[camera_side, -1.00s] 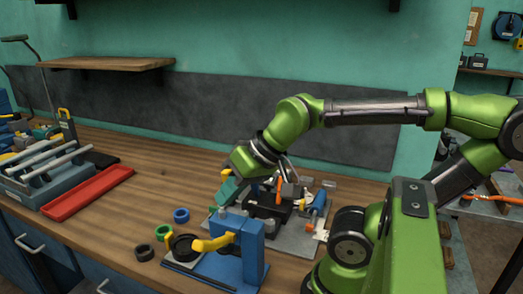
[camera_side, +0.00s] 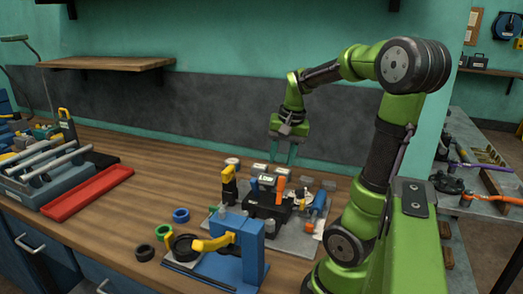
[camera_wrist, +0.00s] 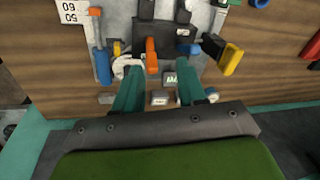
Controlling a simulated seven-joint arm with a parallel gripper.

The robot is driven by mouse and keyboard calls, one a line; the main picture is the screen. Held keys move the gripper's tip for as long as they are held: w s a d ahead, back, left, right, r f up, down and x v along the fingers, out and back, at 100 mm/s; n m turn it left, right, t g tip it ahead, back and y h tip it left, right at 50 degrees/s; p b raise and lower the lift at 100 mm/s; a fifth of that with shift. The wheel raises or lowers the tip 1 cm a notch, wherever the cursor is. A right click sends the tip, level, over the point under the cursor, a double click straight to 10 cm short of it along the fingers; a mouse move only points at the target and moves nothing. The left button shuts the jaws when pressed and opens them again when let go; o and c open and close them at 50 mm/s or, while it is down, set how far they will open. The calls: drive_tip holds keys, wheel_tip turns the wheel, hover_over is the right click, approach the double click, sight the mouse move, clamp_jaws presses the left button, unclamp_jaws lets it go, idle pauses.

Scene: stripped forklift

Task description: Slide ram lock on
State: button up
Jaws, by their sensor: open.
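My gripper (camera_side: 284,160) points down, open and empty, above the far side of the stripped forklift (camera_side: 264,207). In the wrist view, the two teal fingers of my gripper (camera_wrist: 159,74) are spread apart. An orange piece (camera_wrist: 151,55) and small labelled grey blocks (camera_wrist: 160,98) show between or near them. A blue cylinder piece (camera_wrist: 103,66) lies to the left in the wrist view; it stands at the right of the forklift in the side view (camera_side: 319,202). I cannot tell which small part is the ram lock.
A yellow-and-black piece (camera_wrist: 228,56) stands beside the forklift, also in the side view (camera_side: 229,182). A blue press with a yellow handle (camera_side: 213,243) is in front. Blue (camera_side: 181,215), green (camera_side: 163,231) and black (camera_side: 145,252) rings lie left. A red tray (camera_side: 88,193) is farther left.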

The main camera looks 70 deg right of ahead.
sight(303, 201)
drive_tip(key=s+d+m+g, duration=0.2)
drive_tip(key=s+d+m, duration=0.1)
drive_tip(key=s+d, duration=0.25)
drive_tip(key=shift+m, duration=0.3)
wheel_tip(303, 201, down, 16)
clamp_jaws()
